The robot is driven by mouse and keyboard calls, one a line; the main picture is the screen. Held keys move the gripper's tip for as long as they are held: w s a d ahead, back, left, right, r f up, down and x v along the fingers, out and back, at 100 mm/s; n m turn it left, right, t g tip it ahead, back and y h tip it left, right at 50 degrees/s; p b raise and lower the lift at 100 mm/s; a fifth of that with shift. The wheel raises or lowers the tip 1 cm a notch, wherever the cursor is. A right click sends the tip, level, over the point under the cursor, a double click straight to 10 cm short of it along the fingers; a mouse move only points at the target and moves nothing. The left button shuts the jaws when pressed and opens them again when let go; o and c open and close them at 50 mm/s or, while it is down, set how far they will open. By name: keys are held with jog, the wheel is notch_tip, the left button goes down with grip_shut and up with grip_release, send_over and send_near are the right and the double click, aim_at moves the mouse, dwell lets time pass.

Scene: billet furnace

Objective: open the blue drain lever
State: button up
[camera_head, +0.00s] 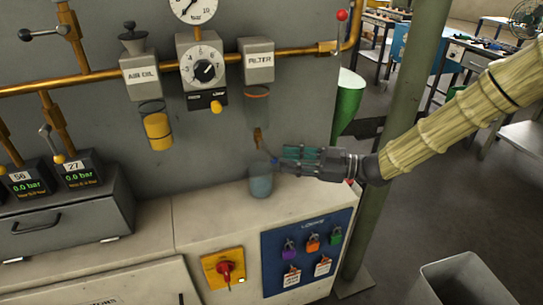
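The filter unit (258,62), labelled FILTER, hangs from the copper pipe on the grey panel. Its clear bowl (256,106) hangs below it, with a brownish drain stem (259,140) at the bottom. A small blue bit, likely the drain lever (273,161), shows beside my fingertips, below and right of the stem; it is too small to tell its position. My gripper (279,161) comes in from the right at the height of the stem's lower end. Its fingers hide part of this spot, so contact and opening are unclear. A bluish translucent cup (260,182) stands under the stem.
The AIR OIL unit (140,72) and a regulator (203,68) hang left of the filter. A red-tipped lever (341,17) and green post (392,120) stand right. A blue padlock board (306,252) and red switch (225,270) are on the cabinet front below.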

aim_at(272, 157)
jog(key=shift+x, duration=2.7)
grip_shut()
